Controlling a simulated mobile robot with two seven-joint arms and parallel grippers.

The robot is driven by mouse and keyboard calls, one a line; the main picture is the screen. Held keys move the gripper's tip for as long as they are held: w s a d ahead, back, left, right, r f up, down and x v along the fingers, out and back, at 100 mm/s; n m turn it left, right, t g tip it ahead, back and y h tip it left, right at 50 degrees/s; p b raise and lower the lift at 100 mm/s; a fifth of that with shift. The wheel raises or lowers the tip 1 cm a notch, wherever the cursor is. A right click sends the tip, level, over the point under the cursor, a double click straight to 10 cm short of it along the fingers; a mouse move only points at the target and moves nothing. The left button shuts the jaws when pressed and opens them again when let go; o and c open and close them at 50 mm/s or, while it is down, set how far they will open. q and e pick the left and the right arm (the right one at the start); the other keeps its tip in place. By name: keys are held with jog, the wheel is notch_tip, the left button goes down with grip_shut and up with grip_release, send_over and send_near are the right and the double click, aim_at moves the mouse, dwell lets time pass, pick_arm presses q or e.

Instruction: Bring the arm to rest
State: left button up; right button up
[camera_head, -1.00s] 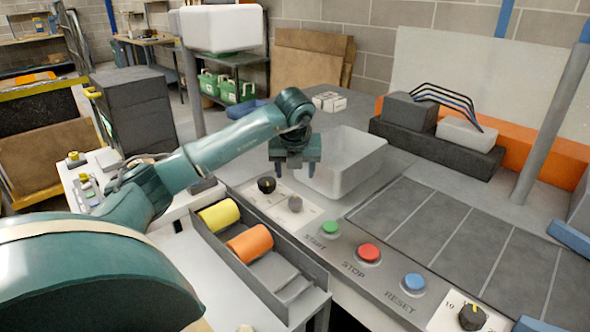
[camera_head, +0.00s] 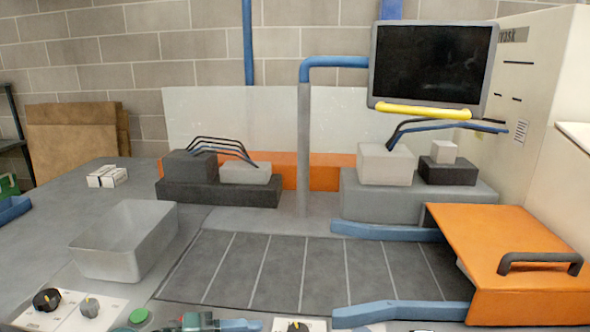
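A teal piece of my arm with a dark joint, probably my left gripper (camera_head: 235,325), shows at the bottom edge, lying sideways in front of the control panel. Most of it is cut off by the frame, so I cannot see whether its fingers are apart. Nothing held shows. My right gripper is not in view.
A grey bin (camera_head: 124,241) stands left of the dark slatted bed (camera_head: 310,268). Black (camera_head: 47,301) and grey (camera_head: 89,306) knobs and a green button (camera_head: 138,317) line the front. An orange box with a handle (camera_head: 525,250) is at right, under a dark monitor (camera_head: 432,65).

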pick_arm(q)
jog(key=s+a+f+n+t+y, duration=0.2)
jog(key=s+f+n+y, duration=0.3)
jog(key=n, duration=0.8)
jog(key=s+a+f+n+t+y, duration=0.2)
jog(key=s+f+n+y, duration=0.4)
jog(key=s+f+n, duration=0.4)
jog(key=f+n+t, duration=0.1)
jog(key=n, duration=0.3)
jog(key=shift+s+a+f+t+p, duration=0.15)
jog(key=shift+a+f+t+p, duration=0.15)
jog(key=shift+a+t, duration=0.1)
